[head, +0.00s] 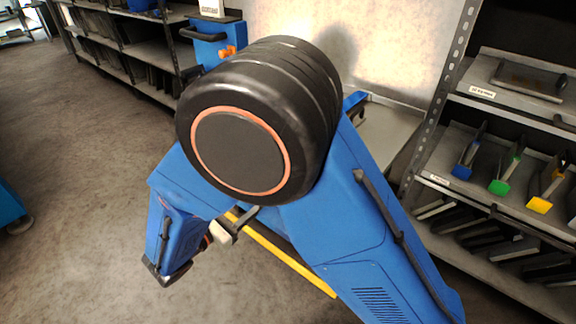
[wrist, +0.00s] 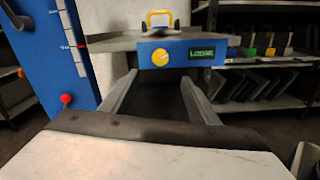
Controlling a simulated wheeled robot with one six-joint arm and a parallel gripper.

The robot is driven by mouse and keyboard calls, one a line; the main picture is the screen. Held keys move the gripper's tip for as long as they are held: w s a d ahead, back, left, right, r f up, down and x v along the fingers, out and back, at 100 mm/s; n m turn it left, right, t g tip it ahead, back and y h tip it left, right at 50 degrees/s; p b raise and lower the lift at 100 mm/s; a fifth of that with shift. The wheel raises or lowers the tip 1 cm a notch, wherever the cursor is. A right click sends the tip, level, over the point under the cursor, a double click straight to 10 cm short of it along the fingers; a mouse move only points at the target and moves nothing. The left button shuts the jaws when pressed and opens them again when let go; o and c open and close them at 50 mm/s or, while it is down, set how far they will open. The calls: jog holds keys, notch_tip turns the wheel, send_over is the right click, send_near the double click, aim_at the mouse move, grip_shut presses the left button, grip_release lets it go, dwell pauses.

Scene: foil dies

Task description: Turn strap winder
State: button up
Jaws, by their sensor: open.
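A blue box (wrist: 190,53) sits ahead at the front edge of a grey table in the wrist view. On its face are a round yellow knob (wrist: 160,57), which looks like the strap winder, and a small display (wrist: 207,53) that appears to read "LOOSE" in green. My gripper (wrist: 160,80) is open, its two grey fingers spread and pointing toward the box, tips below the knob. Nothing shows between the fingers. I cannot tell how far the tips are from the knob. In the head view my own arm hides the box and knob.
A yellow-handled item (wrist: 160,20) stands on the table above the box. A blue panel (wrist: 55,50) with a scale and a red knob (wrist: 66,99) is at left. A shelf rack (head: 500,180) with colour-tipped tools is at right. Floor at left (head: 80,200) is open.

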jog(key=w+d+n, duration=0.2)
jog(key=w+d, duration=0.8)
jog(key=w, duration=0.3)
jog(key=shift+w+d, duration=0.35)
jog(key=c, duration=1)
